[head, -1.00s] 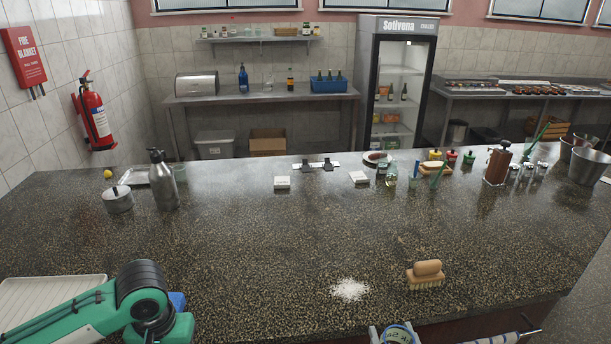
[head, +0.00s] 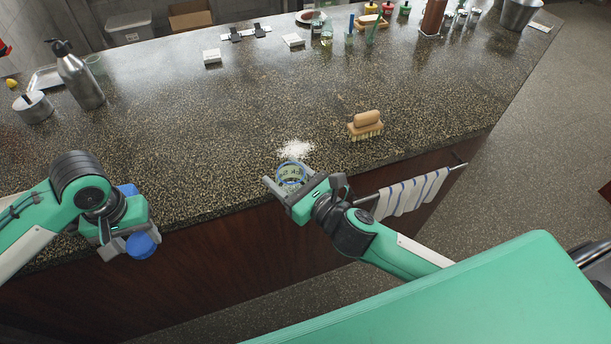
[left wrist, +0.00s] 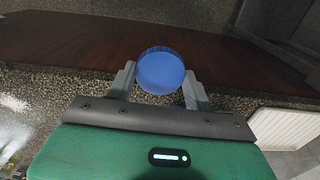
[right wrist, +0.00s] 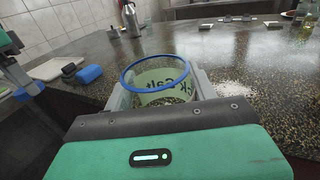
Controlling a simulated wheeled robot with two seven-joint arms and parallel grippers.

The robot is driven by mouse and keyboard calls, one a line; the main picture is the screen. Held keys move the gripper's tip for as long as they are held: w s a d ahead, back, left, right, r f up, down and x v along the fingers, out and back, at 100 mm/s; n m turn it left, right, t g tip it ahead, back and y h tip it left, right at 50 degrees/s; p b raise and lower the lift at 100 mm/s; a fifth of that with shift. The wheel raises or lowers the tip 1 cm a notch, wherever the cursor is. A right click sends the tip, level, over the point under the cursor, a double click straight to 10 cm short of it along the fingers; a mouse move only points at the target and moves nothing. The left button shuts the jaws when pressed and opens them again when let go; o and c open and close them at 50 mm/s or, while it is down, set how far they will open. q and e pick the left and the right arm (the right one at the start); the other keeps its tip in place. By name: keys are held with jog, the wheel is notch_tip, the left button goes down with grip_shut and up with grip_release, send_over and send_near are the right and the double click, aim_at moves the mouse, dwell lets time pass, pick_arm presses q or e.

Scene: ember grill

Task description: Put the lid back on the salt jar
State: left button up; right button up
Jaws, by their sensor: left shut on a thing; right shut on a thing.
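The salt jar (head: 291,175) is a clear jar with a blue rim and a "Salt" label.
A white salt heap (head: 296,149) and a wooden brush (head: 366,125) lie on the speckled counter (head: 210,135). A striped towel (head: 412,194) hangs on the counter front. The mid-counter is clear.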

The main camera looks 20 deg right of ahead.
jog(key=shift+w+a+r+n+g+y, duration=0.1)
jog(key=shift+w+a+n+g+y, duration=0.35)
jog(key=shift+a, duration=0.45)
jog(key=shift+w+a+r+n+g+y, duration=0.1)
jog(key=shift+w+a+n+g+y, duration=0.25)
jog(key=shift+a+y, duration=0.45)
jog(key=shift+w+a+r+n+g+y, duration=0.1)
jog(key=shift+w+a+n+g+y, duration=0.3)
jog(key=shift+a, duration=0.55)
pick_arm(q)
jog(key=w+d+r+m, duration=0.1)
jog(key=w+d+r, duration=0.1)
jog(key=d+r, duration=0.3)
jog(key=w+d+r+m, duration=0.1)
jog(key=d+r, duration=0.4)
jog(key=d, duration=0.8)
jog(key=w+d+r, duration=0.3)
jog(key=d+r, duration=0.2)
jog(key=d, duration=0.5)
jog(key=shift+m, duration=0.4)
jog(key=shift+f, duration=0.1)
jog(key=shift+f, duration=1.95)
jog(key=shift+f, duration=0.9)
